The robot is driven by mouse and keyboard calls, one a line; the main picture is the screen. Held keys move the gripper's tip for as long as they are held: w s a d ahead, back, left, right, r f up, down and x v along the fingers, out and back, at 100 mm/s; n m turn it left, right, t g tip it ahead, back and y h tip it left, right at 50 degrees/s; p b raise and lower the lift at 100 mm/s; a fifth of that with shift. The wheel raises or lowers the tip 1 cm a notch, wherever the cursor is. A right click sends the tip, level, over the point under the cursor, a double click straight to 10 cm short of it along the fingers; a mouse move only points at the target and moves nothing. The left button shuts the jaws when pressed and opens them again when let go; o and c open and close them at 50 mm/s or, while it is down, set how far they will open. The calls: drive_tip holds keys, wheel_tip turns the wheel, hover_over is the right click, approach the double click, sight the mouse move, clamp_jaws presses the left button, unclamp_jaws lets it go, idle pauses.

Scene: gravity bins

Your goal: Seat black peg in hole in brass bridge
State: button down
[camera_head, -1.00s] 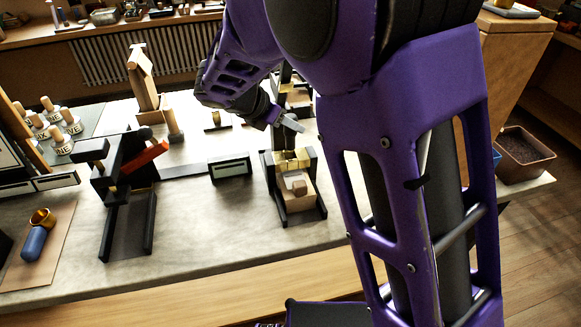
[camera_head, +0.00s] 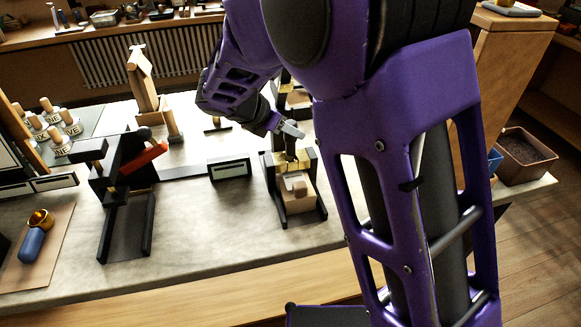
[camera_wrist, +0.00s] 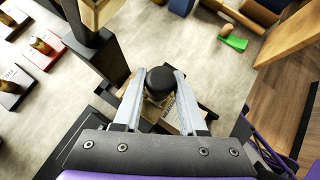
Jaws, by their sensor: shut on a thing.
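My gripper (camera_wrist: 160,100) is shut on the black peg (camera_wrist: 160,79), whose rounded dark top shows between the two grey fingers in the wrist view. In the head view my gripper (camera_head: 290,130) is above the black-framed stand, and the peg (camera_head: 290,148) hangs down from it. The peg's lower end meets the brass bridge (camera_head: 306,160) at its top. I cannot tell whether the peg is in the hole, since the hole is hidden. A wooden block (camera_head: 297,198) lies in the stand below the bridge.
A small black framed sign (camera_head: 230,169) stands left of the stand. A black fixture with a red lever (camera_head: 146,155) is further left. The front middle of the table is clear.

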sight(290, 155)
drive_tip(key=shift+f+b, duration=1.35)
drive_tip(key=shift+f, duration=1)
idle(1.6)
drive_tip(key=shift+c, duration=1.9)
unclamp_jaws()
drive_tip(key=p+v, duration=0.2)
drive_tip(key=v, duration=1.5)
drive_tip(key=shift+s+r, duration=0.1)
drive_tip(key=shift+r, duration=0.05)
